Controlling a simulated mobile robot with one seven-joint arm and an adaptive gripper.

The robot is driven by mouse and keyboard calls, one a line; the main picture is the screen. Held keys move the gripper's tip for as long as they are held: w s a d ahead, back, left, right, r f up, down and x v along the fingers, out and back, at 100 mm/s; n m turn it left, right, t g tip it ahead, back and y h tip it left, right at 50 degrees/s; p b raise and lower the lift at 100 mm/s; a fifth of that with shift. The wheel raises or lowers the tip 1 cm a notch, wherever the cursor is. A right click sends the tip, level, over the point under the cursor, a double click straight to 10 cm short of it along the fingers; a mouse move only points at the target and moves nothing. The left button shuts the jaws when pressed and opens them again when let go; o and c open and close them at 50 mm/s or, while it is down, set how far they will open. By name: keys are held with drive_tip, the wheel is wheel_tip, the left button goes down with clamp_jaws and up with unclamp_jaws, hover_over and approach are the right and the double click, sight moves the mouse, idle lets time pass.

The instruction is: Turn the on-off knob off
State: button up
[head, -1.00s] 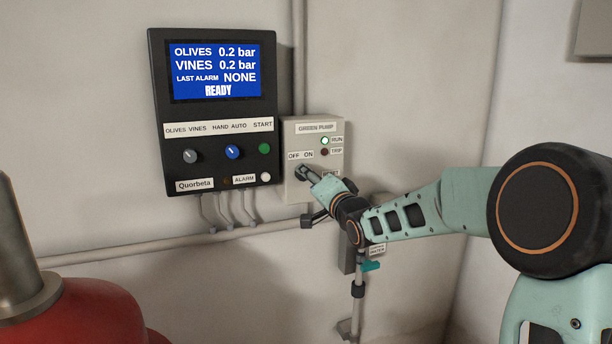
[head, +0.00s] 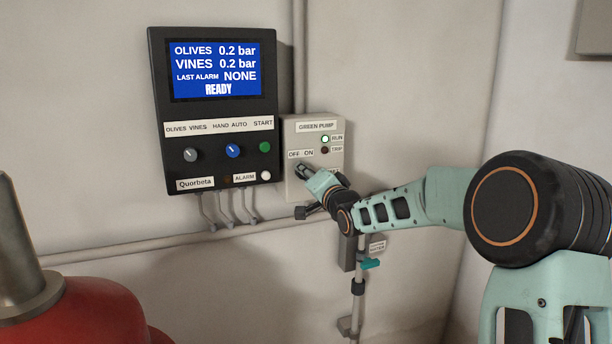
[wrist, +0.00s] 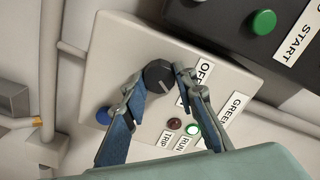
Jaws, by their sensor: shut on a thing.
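The black on-off knob (wrist: 158,76) sits on the pale pump box (wrist: 115,55), which also shows in the head view (head: 297,122) with the label GREEN PUMP. My gripper (wrist: 158,80) is shut on the knob, with one finger on each side of it. In the head view, my gripper (head: 303,171) covers the knob just below the OFF and ON labels (head: 300,154). The OFF label (wrist: 204,70) is beside the right finger in the wrist view. I cannot tell clearly which way the knob points. The RUN lamp (wrist: 193,130) looks lit; the TRIP lamp (wrist: 174,124) is dark red.
A black control panel (head: 160,100) with a blue screen reading READY hangs close on the left. A blue button (wrist: 103,115) is near the left finger. A pipe with a teal valve handle (head: 371,264) stands below. A red vessel (head: 90,312) is at lower left.

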drive_tip(key=shift+c, duration=0.5)
drive_tip(key=shift+f+n+b, duration=0.1)
drive_tip(key=shift+n+b, duration=0.2)
drive_tip(key=shift+b, duration=0.2)
drive_tip(key=shift+n+b, duration=4.45)
drive_tip(key=shift+n, duration=2.15)
drive_tip(key=o, duration=1.2)
drive_tip(key=shift+c, duration=0.2)
drive_tip(key=shift+s, duration=0.1)
